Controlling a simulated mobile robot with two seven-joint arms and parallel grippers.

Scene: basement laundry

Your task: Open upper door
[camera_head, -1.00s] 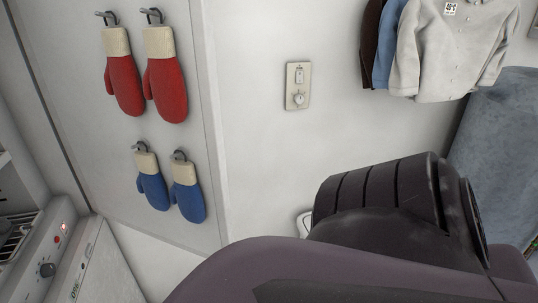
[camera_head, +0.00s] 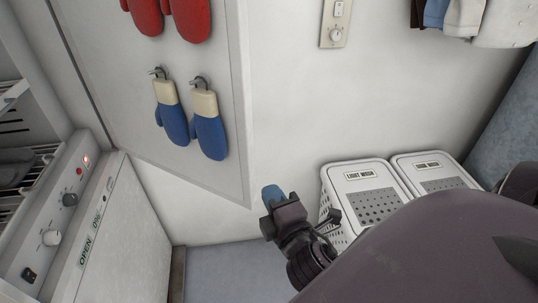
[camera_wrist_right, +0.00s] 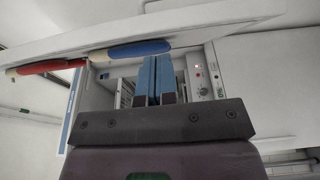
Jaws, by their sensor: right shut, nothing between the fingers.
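The upper door (camera_head: 150,110) is a white panel standing open, its inner face hung with red mittens (camera_head: 187,12) and blue mittens (camera_head: 208,130). In the right wrist view the door (camera_wrist_right: 200,32) crosses the top at a slant, with the open cabinet (camera_wrist_right: 122,88) behind it. My right gripper (camera_head: 272,196), with blue fingertips, is shut and empty. In the head view it appears just right of the door's lower corner; I cannot tell the gap. It also shows in the right wrist view (camera_wrist_right: 157,62). My left gripper is not in view.
At left are the cabinet racks (camera_head: 35,160), a control panel with knobs (camera_head: 69,200), and a lower front marked OPEN (camera_head: 105,235). Two white laundry baskets (camera_head: 365,172) stand against the wall at right. Bare blue-grey floor (camera_head: 225,270) shows below the gripper.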

